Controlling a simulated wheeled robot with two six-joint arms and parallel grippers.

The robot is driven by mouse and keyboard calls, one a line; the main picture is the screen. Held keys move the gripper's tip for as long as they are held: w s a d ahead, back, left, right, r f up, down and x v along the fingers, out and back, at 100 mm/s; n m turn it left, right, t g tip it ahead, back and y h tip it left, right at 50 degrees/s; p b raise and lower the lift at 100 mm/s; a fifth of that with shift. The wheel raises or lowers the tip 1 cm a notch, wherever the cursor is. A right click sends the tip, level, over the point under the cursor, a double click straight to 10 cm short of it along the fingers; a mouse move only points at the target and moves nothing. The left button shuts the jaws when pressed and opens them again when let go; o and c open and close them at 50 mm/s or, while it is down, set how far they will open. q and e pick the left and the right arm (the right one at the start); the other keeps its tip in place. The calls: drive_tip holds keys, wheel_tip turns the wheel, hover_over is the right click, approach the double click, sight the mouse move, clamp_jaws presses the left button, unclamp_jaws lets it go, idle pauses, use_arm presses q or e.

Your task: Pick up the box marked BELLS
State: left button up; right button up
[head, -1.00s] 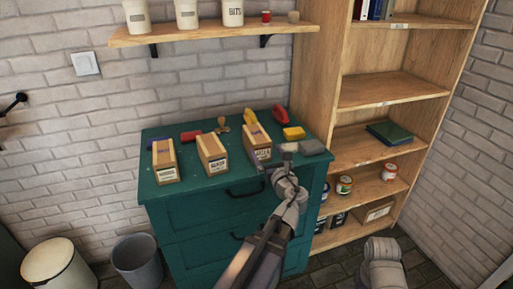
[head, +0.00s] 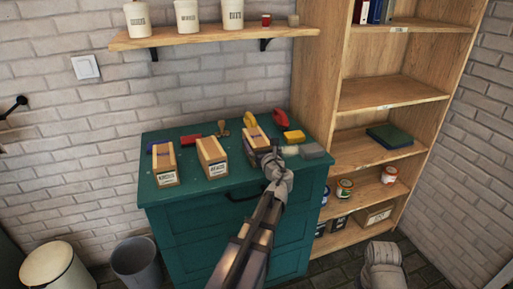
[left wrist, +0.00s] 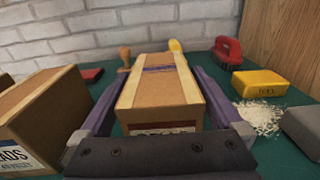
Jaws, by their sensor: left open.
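Three cardboard boxes stand in a row on the green cabinet: a left box (head: 165,163), a middle box (head: 212,157) and a right box (head: 254,137). I cannot read BELLS on any of them. The middle box's label, partly in the left wrist view (left wrist: 18,157), ends in "ADS". My left gripper (head: 262,148) is open at the right box. In the left wrist view its fingers (left wrist: 158,78) lie on either side of this box (left wrist: 160,92), which has blue tape on top. Its front label is mostly hidden by the gripper.
A wooden shelf unit (head: 393,90) stands at the right.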

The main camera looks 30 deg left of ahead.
use_arm(q)
drive_tip(key=shift+x, duration=1.15)
clamp_jaws()
